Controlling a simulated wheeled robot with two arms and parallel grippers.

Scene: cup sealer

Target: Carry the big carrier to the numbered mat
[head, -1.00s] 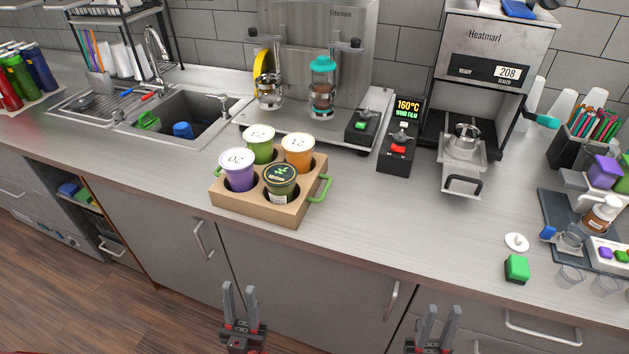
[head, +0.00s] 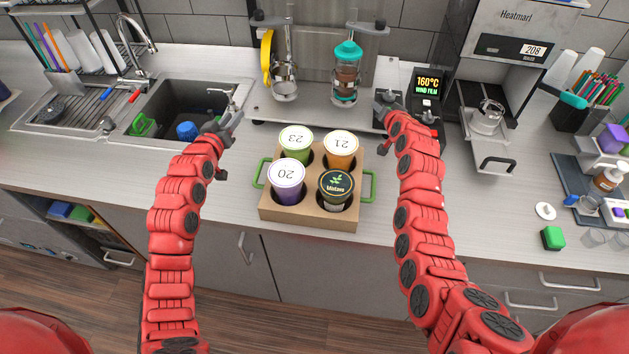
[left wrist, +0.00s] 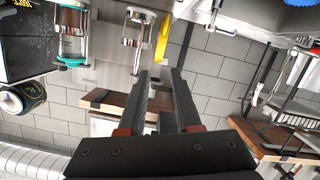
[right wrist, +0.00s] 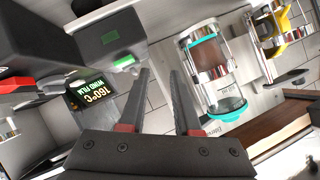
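The big carrier (head: 308,217), a tan box with a green left handle (head: 261,173) and green right handle (head: 370,186), stands on the counter in the head view. It holds a purple cup 20 (head: 288,182), an orange cup 21 (head: 340,150), a green cup 23 (head: 296,143) and a dark matcha cup (head: 336,188). My left gripper (head: 232,122) is beyond and left of the carrier, apart from it; its fingers (left wrist: 157,73) are open and empty. My right gripper (head: 384,100) is beyond and right, also open and empty (right wrist: 160,72). I cannot make out a numbered mat.
A sink (head: 178,112) lies to the left. Behind the carrier stands a machine with a teal-lidded glass cylinder (head: 346,75). The heat sealer (head: 515,45) and its temperature box (head: 428,84) are at the right. A green block (head: 552,238) sits on the right counter, with bare counter before it.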

